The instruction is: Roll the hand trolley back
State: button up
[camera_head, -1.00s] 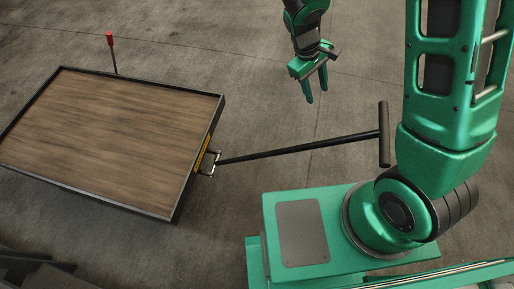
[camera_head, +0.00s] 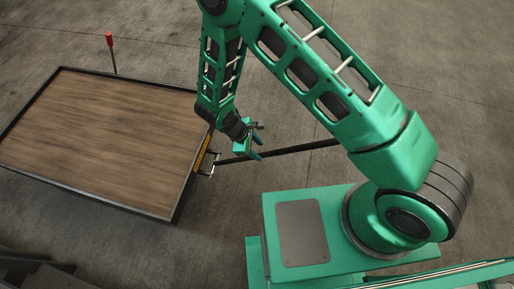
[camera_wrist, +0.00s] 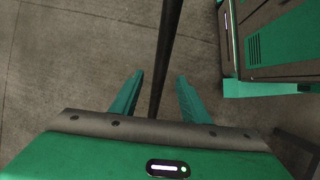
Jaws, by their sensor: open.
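The hand trolley (camera_head: 110,140) is a flat cart with a wooden deck and black rim on the floor at the left. Its black handle bar (camera_head: 300,148) runs right from a hitch (camera_head: 208,160) at the trolley's right edge. My arm hides the bar's far end and T-grip. My gripper (camera_head: 258,155) is open over the bar, near the hitch. In the wrist view the bar (camera_wrist: 168,50) passes between the two green fingers of my gripper (camera_wrist: 160,88), apart from both. I cannot tell how far above the bar the fingertips are.
My green base is at the lower right, and shows at the right in the wrist view. Dark objects (camera_head: 35,270) lie at the lower left. The concrete floor behind is clear.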

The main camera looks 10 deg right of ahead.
jog(key=shift+d+f, duration=0.1)
jog(key=x, duration=1)
jog(key=shift+f, duration=0.25)
grip_shut()
dwell(1.3)
